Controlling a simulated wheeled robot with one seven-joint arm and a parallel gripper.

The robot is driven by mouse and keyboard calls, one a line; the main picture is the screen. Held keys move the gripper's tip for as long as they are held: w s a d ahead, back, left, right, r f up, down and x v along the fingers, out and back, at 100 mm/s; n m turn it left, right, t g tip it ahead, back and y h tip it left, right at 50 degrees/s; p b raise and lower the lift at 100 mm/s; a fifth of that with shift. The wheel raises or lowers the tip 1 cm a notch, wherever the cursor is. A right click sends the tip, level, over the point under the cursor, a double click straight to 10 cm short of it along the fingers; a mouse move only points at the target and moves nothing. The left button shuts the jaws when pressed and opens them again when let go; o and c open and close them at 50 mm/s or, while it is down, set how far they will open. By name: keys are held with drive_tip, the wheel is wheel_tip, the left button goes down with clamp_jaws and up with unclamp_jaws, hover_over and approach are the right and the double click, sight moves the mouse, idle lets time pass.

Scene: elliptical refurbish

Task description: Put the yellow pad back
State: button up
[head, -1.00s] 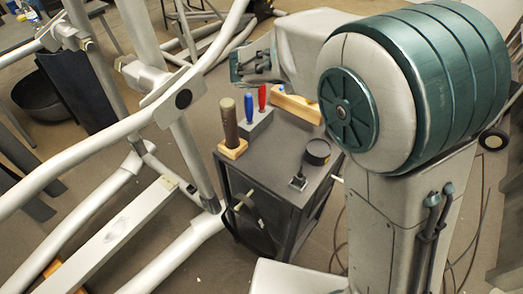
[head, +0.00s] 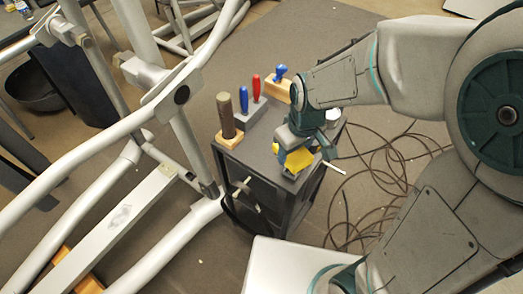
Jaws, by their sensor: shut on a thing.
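The yellow pad (head: 299,160) is at my gripper, low over the near right corner of the dark cart top (head: 258,152). My gripper (head: 296,150) points down there and is shut on the yellow pad. A smaller yellow patch shows at the left side of the gripper. The small dark square holder at this corner is mostly hidden beneath the pad and gripper. I cannot tell whether the pad touches it.
A brown cylinder on a wooden base (head: 228,118), a block with blue and red handles (head: 254,110) and a wooden block with a blue knob (head: 279,88) stand along the cart's back. A grey tubular frame (head: 180,97) is close on the left. Cables (head: 385,165) lie on the floor right.

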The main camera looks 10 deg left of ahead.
drive_tip(key=w+a+f, duration=0.2)
drive_tip(key=a, duration=0.1)
drive_tip(key=w+a+f+p, duration=0.1)
drive_tip(key=w+a+f, duration=0.1)
drive_tip(key=a, duration=0.1)
drive_tip(key=w+a+f, duration=0.2)
drive_tip(key=a+f, duration=0.1)
drive_tip(key=shift+w+a, duration=0.25)
drive_tip(key=shift+a, duration=0.05)
drive_tip(key=shift+f+p, duration=0.3)
drive_tip(key=shift+f, duration=1.7)
drive_tip(key=o, duration=0.9)
drive_tip(key=shift+f, duration=0.1)
